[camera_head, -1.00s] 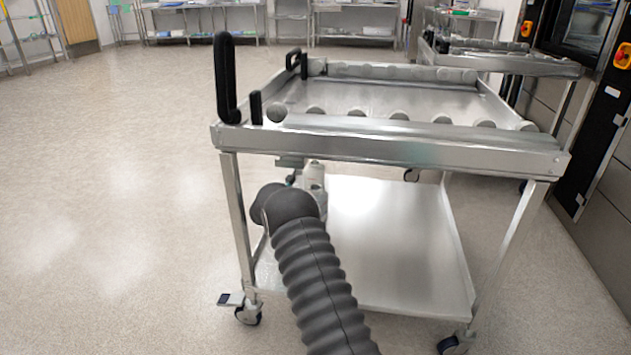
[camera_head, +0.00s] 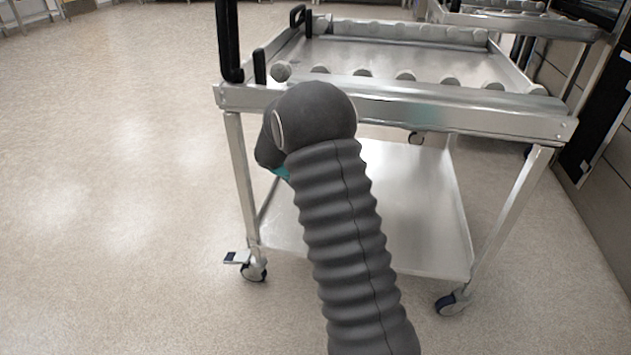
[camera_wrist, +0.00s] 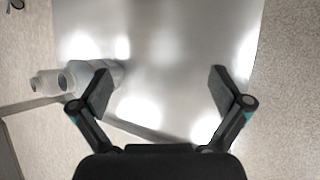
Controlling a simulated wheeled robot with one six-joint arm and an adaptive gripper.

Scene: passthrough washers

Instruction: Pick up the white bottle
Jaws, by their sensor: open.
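The white bottle (camera_wrist: 72,77) shows in the wrist view at the left edge of the cart's metal lower shelf (camera_wrist: 165,60), its narrow end to the left. My gripper (camera_wrist: 161,78) is open, with nothing between its fingers. The bottle lies outside the left finger in the picture, and that finger covers part of it. I cannot tell whether they touch. In the head view my arm hides the bottle and most of the gripper.
The metal cart's upper tray (camera_head: 395,55) has a row of round grey knobs and black upright handles (camera_head: 228,40) at left. The visible lower shelf (camera_head: 420,200) is bare. Cart legs and a front rail stand close to my arm. Open floor (camera_head: 110,180) lies left.

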